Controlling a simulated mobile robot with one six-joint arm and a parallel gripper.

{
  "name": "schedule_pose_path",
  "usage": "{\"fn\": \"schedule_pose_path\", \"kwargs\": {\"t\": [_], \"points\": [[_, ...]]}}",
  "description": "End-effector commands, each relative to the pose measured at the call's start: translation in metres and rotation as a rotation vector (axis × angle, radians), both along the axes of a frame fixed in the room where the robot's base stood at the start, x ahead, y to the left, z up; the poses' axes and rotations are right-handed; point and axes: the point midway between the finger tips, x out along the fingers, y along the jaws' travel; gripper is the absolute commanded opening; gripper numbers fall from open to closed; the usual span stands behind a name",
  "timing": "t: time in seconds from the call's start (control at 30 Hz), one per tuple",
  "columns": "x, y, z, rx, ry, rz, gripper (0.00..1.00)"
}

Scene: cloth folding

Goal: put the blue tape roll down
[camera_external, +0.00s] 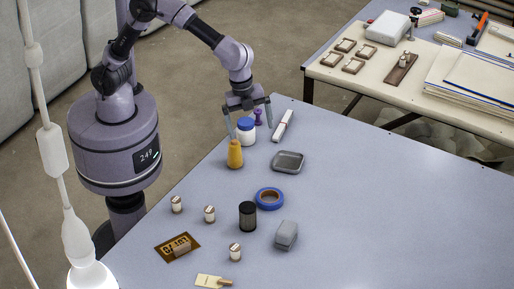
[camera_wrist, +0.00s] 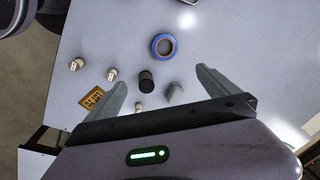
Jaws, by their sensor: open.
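The blue tape roll (camera_external: 269,198) lies flat on the grey-blue table (camera_external: 400,210), near its middle, just right of and behind a black cylinder. It also shows in the wrist view (camera_wrist: 163,46), beyond my fingertips at the upper middle. My gripper (camera_external: 249,120) is open and empty, raised over the table's far left edge around the white jar with the blue lid. In the wrist view its two fingers (camera_wrist: 160,80) are spread wide with nothing between them in their grasp. The roll is well apart from the gripper.
A white jar with a blue lid (camera_external: 246,131), a yellow bottle (camera_external: 235,154) and a grey tray (camera_external: 288,162) stand near the gripper. The black cylinder (camera_external: 247,216), a grey block (camera_external: 286,235) and several small white-and-brown spools are closer. The table's right side is clear.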

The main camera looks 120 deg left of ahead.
Motion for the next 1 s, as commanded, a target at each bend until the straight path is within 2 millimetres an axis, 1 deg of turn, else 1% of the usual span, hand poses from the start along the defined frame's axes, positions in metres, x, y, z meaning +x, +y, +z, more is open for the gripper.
{"fn": "schedule_pose_path", "kwargs": {"t": [0.03,0.07,0.1,0.17,0.2,0.27,0.3,0.4,0.47,0.53,0.87,0.97,1.0], "points": [[-0.03,-0.008,0.041,0.011,-0.055,0.039,1.0],[-0.051,-0.012,0.061,0.015,-0.088,0.071,1.0],[-0.081,-0.018,0.084,0.019,-0.132,0.112,1.0],[-0.13,-0.024,0.107,0.02,-0.197,0.172,1.0],[-0.161,-0.028,0.117,0.016,-0.242,0.212,1.0],[-0.201,-0.031,0.121,0.007,-0.301,0.263,1.0],[-0.224,-0.032,0.12,0.0,-0.333,0.294,1.0],[-0.261,-0.033,0.111,-0.017,-0.391,0.348,1.0],[-0.272,-0.033,0.107,-0.024,-0.409,0.367,1.0],[-0.277,-0.033,0.104,-0.027,-0.419,0.376,1.0],[-0.277,-0.033,0.104,-0.027,-0.417,0.378,1.0],[-0.266,-0.037,0.11,-0.039,-0.39,0.393,1.0],[-0.254,-0.041,0.116,-0.049,-0.363,0.407,1.0]]}}
